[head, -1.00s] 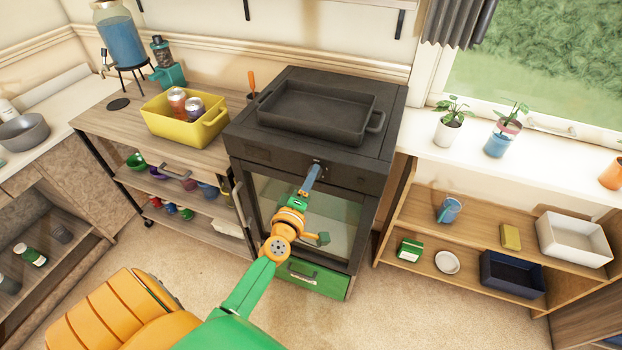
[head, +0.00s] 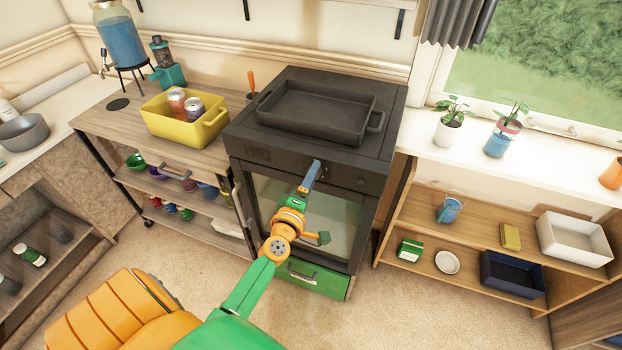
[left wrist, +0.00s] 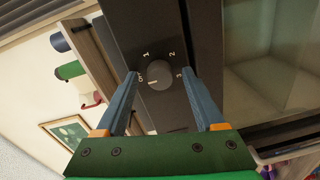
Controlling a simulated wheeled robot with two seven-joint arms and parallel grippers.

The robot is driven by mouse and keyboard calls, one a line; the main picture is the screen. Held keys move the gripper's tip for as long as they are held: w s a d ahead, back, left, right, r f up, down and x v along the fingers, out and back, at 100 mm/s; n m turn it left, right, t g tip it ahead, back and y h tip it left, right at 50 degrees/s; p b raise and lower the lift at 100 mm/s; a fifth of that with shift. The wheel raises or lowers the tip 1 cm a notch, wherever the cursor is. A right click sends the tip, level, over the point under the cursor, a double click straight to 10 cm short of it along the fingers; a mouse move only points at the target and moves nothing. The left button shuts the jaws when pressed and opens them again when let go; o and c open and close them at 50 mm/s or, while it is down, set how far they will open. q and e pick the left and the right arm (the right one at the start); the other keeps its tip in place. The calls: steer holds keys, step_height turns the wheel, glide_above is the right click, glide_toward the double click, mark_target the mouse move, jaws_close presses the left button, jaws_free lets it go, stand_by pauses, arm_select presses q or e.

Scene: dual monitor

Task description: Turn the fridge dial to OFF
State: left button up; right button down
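The fridge (head: 345,175) is a dark box-shaped unit with a glass door, in the middle of the head view. Its dial (left wrist: 159,76) is a round dark knob with a short pale mark at its lower left, near the OFF label. Labels 1, 2 and 3 run around the knob. My left gripper (head: 314,174) is at the fridge's upper front panel and covers the dial in the head view. In the left wrist view my left gripper (left wrist: 159,75) is open, one finger on each side of the dial; I cannot tell whether they touch it. My right gripper is not seen.
A black tray (head: 318,110) sits on the fridge top. A wooden shelf with a yellow bin (head: 185,122) stands on the left. A low shelf (head: 475,235) with small items stands on the right under the window. The floor in front is clear.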

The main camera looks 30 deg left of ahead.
arm_select(q)
steer(key=v, duration=0.7)
